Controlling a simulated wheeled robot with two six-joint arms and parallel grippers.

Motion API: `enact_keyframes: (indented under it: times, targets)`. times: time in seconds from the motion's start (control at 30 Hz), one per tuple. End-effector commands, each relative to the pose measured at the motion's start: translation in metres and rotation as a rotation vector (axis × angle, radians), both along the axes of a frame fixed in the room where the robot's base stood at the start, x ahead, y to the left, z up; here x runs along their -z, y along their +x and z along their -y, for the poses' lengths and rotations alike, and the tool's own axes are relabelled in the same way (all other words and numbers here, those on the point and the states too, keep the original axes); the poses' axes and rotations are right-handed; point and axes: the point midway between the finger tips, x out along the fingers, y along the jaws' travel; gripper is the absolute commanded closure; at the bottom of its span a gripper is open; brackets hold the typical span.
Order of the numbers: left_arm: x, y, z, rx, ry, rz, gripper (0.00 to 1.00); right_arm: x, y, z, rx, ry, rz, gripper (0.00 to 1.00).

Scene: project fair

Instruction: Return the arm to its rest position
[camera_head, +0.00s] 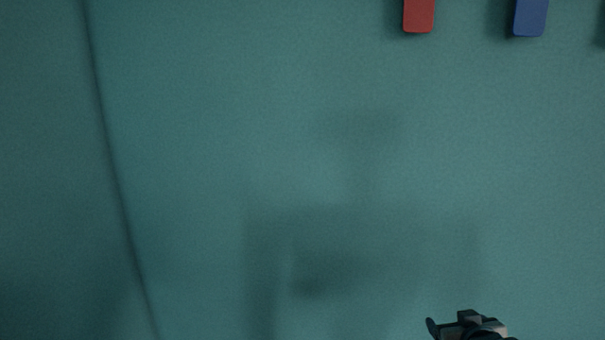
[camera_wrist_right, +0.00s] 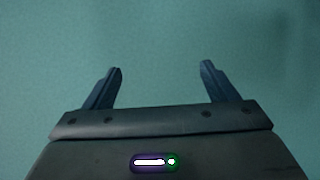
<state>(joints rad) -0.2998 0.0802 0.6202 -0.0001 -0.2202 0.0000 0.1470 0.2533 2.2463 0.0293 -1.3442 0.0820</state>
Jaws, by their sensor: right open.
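My right gripper (camera_head: 452,326) shows at the bottom edge of the head view, right of the middle, and only its front part is in the picture. In the right wrist view its two fingers (camera_wrist_right: 160,80) stand wide apart with nothing between them. The gripper is open and empty. Only plain teal surface shows beyond the fingers. My left gripper is in neither view.
A red block (camera_head: 419,15) and a blue block (camera_head: 530,17) lie at the top right of the head view, cut off by its edge. A dark crease or seam (camera_head: 112,175) runs down the left side. The teal surface (camera_head: 270,130) between is clear, with soft shadows.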

Motion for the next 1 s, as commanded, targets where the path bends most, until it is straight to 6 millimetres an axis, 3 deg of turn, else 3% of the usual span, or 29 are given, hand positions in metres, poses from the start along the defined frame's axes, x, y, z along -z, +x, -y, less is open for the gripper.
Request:
enact_keyframes:
  times: [0.03,0.2,0.3,0.5,0.83,1.0]
  targets:
    - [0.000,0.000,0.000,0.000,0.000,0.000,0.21,0.030,-0.024,-0.005,-0.004,0.006,-0.071,0.20]
    - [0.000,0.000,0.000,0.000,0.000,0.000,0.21,0.106,-0.103,-0.020,-0.015,0.019,-0.283,0.20]
    - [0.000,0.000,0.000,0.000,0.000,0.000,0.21,0.138,-0.151,-0.026,-0.017,0.027,-0.397,0.20]
    - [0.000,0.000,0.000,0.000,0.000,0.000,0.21,0.173,-0.222,-0.035,-0.021,0.037,-0.559,0.20]
    - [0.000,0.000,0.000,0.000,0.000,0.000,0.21,0.198,-0.310,-0.044,-0.021,0.055,-0.747,0.20]
    - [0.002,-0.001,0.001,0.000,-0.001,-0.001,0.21,0.247,-0.290,-0.040,-0.015,0.055,-0.756,0.20]
